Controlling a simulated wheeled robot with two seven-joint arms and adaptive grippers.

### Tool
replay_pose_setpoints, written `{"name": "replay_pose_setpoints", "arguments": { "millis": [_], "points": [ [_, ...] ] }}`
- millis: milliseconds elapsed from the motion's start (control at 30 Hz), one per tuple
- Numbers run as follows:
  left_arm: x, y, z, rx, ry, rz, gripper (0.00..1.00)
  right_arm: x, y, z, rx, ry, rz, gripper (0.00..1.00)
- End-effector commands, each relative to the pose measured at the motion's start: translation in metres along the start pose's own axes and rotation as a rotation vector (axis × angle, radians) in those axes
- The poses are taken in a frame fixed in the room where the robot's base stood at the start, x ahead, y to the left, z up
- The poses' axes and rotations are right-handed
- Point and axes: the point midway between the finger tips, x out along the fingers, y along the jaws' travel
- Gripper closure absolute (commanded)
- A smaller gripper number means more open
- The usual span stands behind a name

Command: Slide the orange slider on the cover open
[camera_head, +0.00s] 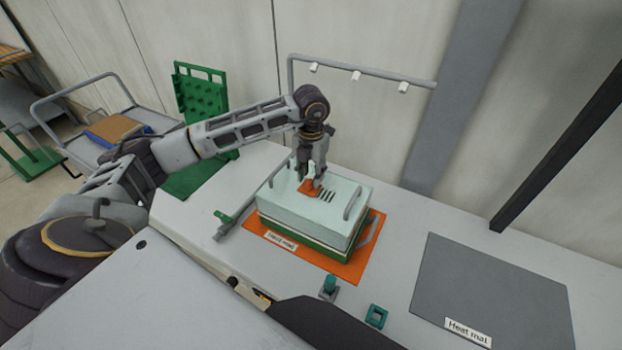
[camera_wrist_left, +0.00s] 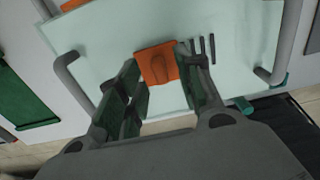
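The orange slider (camera_head: 309,188) sits on top of the pale cover (camera_head: 338,206), beside a row of dark vent slots (camera_head: 327,196). My left gripper (camera_head: 314,182) points down at the slider from above. In the left wrist view the slider (camera_wrist_left: 157,64) lies between the tips of my left gripper (camera_wrist_left: 160,80), with a finger on each side. The right finger is at or very near the slider's edge; the left finger seems slightly apart from it. Several slots (camera_wrist_left: 202,48) show to the slider's right. The right gripper is not in view.
The covered box stands on an orange mat (camera_head: 350,276) on the white table. The cover has grey handles (camera_head: 353,202) at its sides. A grey heat mat (camera_head: 490,295) lies to the right. Small green parts (camera_head: 376,316) lie in front. A grey frame (camera_head: 380,77) stands behind.

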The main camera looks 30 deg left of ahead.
Motion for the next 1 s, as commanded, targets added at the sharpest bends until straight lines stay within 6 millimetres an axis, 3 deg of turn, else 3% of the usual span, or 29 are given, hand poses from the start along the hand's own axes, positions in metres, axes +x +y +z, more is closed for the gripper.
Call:
{"name": "replay_pose_setpoints", "arguments": {
  "millis": [533,733,1000],
  "points": [
    [-0.078,0.000,0.001,0.001,-0.002,0.000,0.64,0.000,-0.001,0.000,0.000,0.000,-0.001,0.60],
    [-0.091,0.000,0.000,0.001,0.000,0.000,0.64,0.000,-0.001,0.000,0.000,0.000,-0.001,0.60],
    [-0.093,0.000,0.000,0.001,0.000,0.000,0.64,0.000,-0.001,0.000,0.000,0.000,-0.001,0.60]
  ]
}}
